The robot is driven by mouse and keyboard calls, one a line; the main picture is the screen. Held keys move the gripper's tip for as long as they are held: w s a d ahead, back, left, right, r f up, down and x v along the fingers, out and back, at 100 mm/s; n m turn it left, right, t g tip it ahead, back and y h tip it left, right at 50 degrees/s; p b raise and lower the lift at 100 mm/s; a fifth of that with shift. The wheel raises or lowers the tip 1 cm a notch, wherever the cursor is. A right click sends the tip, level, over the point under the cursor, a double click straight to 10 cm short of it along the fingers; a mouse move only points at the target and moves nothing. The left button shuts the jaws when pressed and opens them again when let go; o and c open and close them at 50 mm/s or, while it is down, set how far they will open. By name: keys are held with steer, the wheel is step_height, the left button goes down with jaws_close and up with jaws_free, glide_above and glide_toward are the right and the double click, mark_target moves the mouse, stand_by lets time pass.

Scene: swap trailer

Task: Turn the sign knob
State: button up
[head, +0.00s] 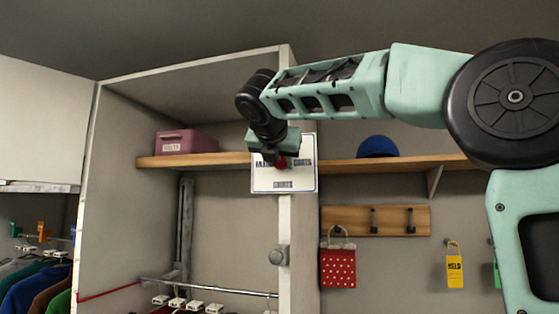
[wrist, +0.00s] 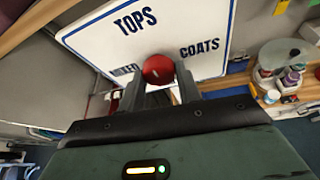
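In the wrist view the sign (wrist: 98,44) reads TOPS at the top, COATS at the right and a partly hidden word at the left. A round red knob (wrist: 158,69) is at its middle; in the head view the knob (head: 282,162) shows only in part. My gripper (wrist: 160,76) faces the sign, with one finger on each side of the knob. The fingers appear closed against its sides. The knob's pointer, if any, is hidden.
A pink box (head: 186,141) and a blue cap (head: 377,146) sit on the shelf. Below are a hook rail (head: 350,219), a red dotted bag (head: 338,268) and a yellow tag (head: 454,270). A clothes rail (head: 210,287) runs low at left. Several jars (wrist: 283,75) stand at right.

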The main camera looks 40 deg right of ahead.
steer(key=shift+f+m+b, duration=0.1)
steer(key=shift+m+b, duration=0.2)
steer(key=shift+b, duration=0.2)
steer(key=m+b, duration=0.1)
steer(key=m+t+b, duration=0.1)
steer(key=b, duration=0.1)
steer(key=shift+s+f+y, duration=0.1)
steer(key=shift+f+y, duration=0.1)
steer(key=shift+y, duration=0.1)
steer(key=m+t+b, duration=0.3)
steer(key=b, duration=0.4)
steer(key=shift+d+f+m+y, duration=0.1)
steer(key=shift+m+y, duration=0.3)
steer(key=m+t+b, duration=0.2)
steer(key=m+b, duration=0.2)
steer(key=b, duration=0.3)
steer(key=shift+f, duration=0.1)
steer(key=m+t+h+b, duration=0.1)
steer(key=m+b, duration=0.2)
steer(key=shift+m+b, duration=0.3)
steer(key=shift+b, duration=0.1)
steer(key=shift+r, duration=0.25)
steer(key=o, duration=1)
steer(key=shift+c, duration=0.2)
